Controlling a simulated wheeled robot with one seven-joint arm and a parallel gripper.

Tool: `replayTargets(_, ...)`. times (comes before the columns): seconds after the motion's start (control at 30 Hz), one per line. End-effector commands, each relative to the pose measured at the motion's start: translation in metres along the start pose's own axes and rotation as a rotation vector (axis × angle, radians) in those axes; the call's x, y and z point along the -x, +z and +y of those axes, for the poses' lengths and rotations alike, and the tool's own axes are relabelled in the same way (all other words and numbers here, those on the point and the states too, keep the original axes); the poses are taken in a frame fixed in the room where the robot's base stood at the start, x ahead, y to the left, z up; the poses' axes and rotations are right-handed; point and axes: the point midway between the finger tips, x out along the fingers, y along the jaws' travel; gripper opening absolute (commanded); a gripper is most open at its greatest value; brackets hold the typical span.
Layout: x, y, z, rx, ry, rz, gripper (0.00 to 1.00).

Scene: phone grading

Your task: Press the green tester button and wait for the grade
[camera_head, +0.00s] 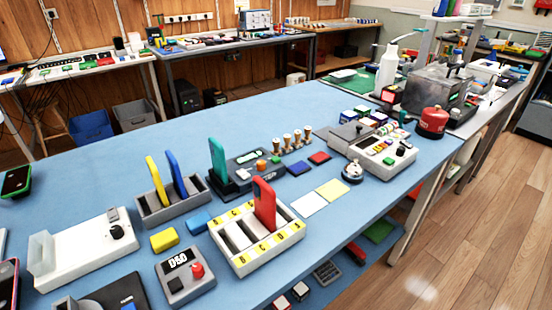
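A dark tester (243,178) lies on the blue table mat, with a lit pale-green display (247,157) and an orange knob or button (262,165) on top. A small green spot beside the orange one may be the green button, but it is too small to tell. A teal phone (217,160) stands upright in the cradle at the tester's left end. I cannot read a grade on the display. My gripper is not in view.
A white slotted rack (291,238) with yellow letter labels holds a red phone (264,203). A grey rack (156,214) holds yellow and blue phones. A grey box (185,287) with a red button stands in front. Wooden stamps (297,140) stand behind the tester. The back-left mat is clear.

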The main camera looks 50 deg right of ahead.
Motion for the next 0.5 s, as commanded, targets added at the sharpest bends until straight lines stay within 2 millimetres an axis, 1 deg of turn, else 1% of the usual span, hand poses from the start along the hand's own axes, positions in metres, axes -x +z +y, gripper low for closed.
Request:
replayTargets(0.03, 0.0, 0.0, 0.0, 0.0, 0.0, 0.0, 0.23)
replayTargets(0.27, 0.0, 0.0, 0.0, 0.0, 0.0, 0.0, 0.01)
replayTargets(0.5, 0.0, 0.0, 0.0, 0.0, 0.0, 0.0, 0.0)
